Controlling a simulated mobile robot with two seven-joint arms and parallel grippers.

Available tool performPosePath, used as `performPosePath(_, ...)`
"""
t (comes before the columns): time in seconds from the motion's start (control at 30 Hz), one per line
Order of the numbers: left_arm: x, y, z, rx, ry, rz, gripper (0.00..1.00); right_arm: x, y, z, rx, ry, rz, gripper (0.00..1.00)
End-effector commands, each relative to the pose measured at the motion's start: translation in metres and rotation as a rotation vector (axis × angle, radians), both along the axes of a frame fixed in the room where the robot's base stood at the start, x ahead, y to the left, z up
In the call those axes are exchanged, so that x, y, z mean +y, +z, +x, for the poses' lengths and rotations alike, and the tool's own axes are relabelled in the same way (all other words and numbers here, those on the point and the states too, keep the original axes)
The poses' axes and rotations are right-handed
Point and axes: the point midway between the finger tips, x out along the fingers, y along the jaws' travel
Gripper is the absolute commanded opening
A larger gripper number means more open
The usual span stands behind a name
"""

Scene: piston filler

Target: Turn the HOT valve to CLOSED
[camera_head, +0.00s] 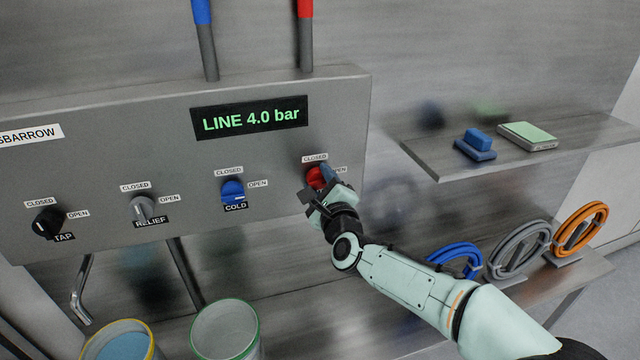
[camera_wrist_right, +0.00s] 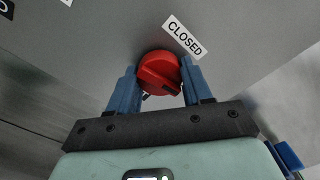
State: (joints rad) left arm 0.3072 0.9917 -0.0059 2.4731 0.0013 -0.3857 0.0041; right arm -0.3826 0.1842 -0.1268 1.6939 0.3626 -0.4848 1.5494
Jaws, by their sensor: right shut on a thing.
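The HOT valve is a red round knob (camera_head: 316,177) at the right end of the grey panel. Its CLOSED label sits above it and its OPEN label to its right; the name label below is hidden by my gripper. My right gripper (camera_head: 324,180) is at the knob, its blue fingers on either side. In the right wrist view the fingers (camera_wrist_right: 156,88) are shut on the red knob (camera_wrist_right: 160,73), with the CLOSED label (camera_wrist_right: 184,36) just above right. The exact pointing of the knob is hard to tell. My left gripper is out of view.
To the left on the panel are the blue COLD knob (camera_head: 233,190), grey RELIEF knob (camera_head: 142,208) and black TAP knob (camera_head: 47,221). A display (camera_head: 250,118) reads LINE 4.0 bar. A shelf (camera_head: 420,158) and several hose coils (camera_head: 580,229) stand right. Two buckets (camera_head: 226,330) are below.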

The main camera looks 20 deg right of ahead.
Motion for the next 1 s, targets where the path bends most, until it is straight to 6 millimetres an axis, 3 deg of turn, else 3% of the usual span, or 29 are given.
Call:
performPosePath(0.4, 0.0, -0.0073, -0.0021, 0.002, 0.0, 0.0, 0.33, -0.0003, 0.0002, -0.0001, -0.013, -0.001, -0.368, 0.19)
performPosePath(1.0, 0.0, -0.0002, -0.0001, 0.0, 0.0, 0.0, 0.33, 0.0004, 0.0009, 0.0, -0.033, 0.001, -0.939, 0.19)
